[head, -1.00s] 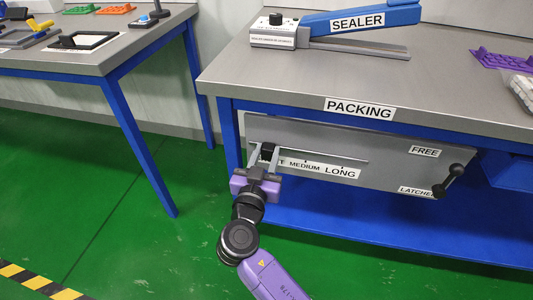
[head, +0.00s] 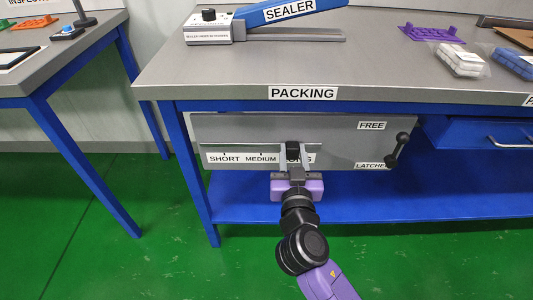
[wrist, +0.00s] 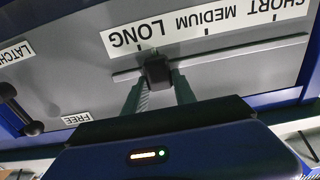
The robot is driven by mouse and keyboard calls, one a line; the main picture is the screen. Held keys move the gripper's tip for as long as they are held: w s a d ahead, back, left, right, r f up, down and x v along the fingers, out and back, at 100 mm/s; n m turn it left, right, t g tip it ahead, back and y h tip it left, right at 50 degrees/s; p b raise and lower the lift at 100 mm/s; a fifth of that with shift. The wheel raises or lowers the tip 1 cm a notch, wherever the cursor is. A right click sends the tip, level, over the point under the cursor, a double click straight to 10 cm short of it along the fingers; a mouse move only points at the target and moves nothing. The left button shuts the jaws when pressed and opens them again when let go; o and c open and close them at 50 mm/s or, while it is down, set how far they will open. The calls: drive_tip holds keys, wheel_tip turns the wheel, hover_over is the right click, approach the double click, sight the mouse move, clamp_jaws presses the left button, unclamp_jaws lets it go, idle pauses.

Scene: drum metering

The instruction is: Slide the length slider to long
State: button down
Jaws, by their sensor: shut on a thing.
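The length slider is a black knob (head: 292,148) on a slot in the grey panel (head: 340,130) under the packing table. The label strip (head: 235,158) reads SHORT, MEDIUM, LONG from left to right in the head view. My gripper (head: 293,160) is shut on the knob and covers part of the word LONG. In the wrist view, the knob (wrist: 157,72) sits between the fingers, close to the tick mark by LONG (wrist: 140,33).
A black latch handle (head: 397,150) with FREE and LATCHED labels is on the panel to the right. The table edge (head: 300,100) is above my gripper. A blue lower shelf (head: 400,195) and a table leg (head: 190,170) are nearby.

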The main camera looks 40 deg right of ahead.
drive_tip(key=shift+s+d, duration=0.7)
drive_tip(key=shift+d, duration=0.25)
drive_tip(key=shift+f, duration=0.1)
drive_tip(key=c, duration=1)
unclamp_jaws()
drive_tip(key=shift+d, duration=0.1)
drive_tip(key=v, duration=0.8)
